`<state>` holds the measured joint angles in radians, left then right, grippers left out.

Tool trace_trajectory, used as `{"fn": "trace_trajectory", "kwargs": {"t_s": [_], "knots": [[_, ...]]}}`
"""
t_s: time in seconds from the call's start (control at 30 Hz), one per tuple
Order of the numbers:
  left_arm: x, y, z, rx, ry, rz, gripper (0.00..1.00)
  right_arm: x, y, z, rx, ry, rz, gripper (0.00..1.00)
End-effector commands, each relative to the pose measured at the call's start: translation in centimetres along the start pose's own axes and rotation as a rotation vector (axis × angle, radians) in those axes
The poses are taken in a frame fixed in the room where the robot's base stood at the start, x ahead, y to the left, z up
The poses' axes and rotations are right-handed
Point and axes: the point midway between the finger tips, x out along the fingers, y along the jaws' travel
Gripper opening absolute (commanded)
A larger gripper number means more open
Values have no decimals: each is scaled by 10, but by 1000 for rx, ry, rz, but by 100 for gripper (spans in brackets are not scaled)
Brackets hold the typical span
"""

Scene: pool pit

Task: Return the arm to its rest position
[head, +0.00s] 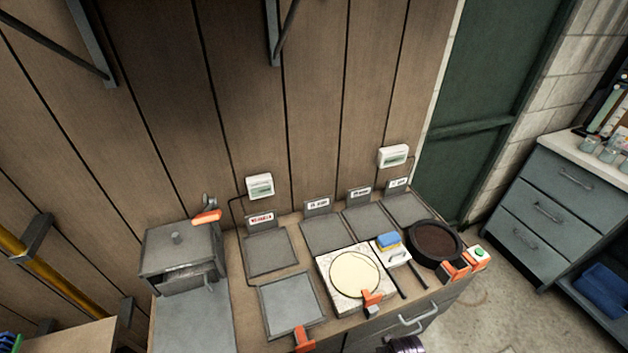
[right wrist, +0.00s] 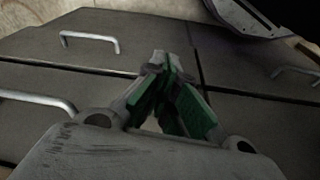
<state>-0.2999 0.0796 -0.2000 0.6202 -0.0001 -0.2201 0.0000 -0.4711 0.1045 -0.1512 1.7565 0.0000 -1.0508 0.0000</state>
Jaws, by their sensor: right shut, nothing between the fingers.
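My right gripper (right wrist: 174,68) shows in the right wrist view. Its two green-padded fingers meet at the tips and hold nothing. Grey drawer fronts (right wrist: 110,68) with metal handles lie beyond the fingers, and the gripper appears apart from them. In the head view neither gripper can be made out. A dark ribbed part at the bottom edge, right of centre, may be part of my right arm. My left gripper is not seen.
A wooden-topped bench holds several grey plates (head: 291,303), a white block with a round cream disc (head: 354,273), a dark round pan (head: 436,243) and a grey lidded box (head: 178,248). A drawer cabinet (head: 541,212) stands right. Open floor (head: 498,283) lies between bench and cabinet.

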Motion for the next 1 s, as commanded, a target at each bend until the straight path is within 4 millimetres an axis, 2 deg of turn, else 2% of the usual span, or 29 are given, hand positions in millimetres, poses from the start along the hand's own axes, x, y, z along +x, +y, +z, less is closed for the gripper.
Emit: {"fn": "trace_trajectory", "kwargs": {"t_s": [0.2,0.5,0.7,1.0], "knots": [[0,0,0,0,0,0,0,48,-2,32,-3,-23,-2,0],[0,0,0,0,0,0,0,103,-5,81,-9,-48,-6,0],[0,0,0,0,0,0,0,134,-7,119,-13,-64,-7,0],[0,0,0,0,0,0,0,170,-9,181,-19,-90,-10,0]]}}
